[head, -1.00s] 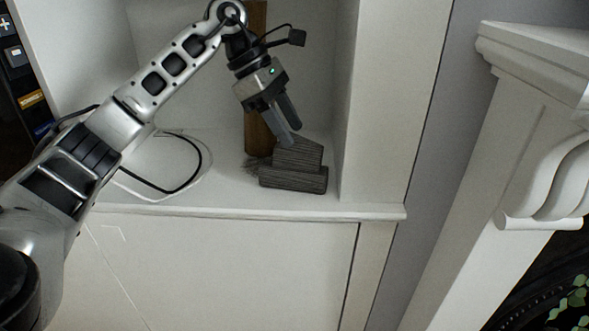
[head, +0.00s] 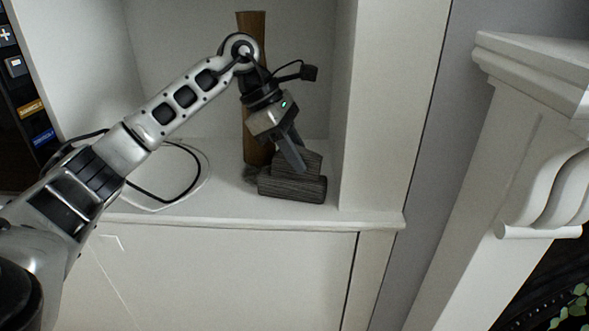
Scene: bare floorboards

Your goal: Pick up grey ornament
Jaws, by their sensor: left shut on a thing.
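The grey ornament (head: 293,187) is a dark grey, grooved block with a stepped, slanted top part. It sits on the white shelf (head: 235,207) near its right side wall. My left gripper (head: 298,166) reaches down from the upper left and is shut on the upper part of the ornament. The fingers hide part of its top. The ornament's base appears to rest on the shelf. My right gripper is not in view.
A brown wooden column-like object (head: 255,110) stands just behind the gripper. Black and white cables (head: 165,195) loop on the shelf to the left. The shelf's right wall (head: 385,120) is close to the ornament. A white mantel (head: 530,130) stands at the right.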

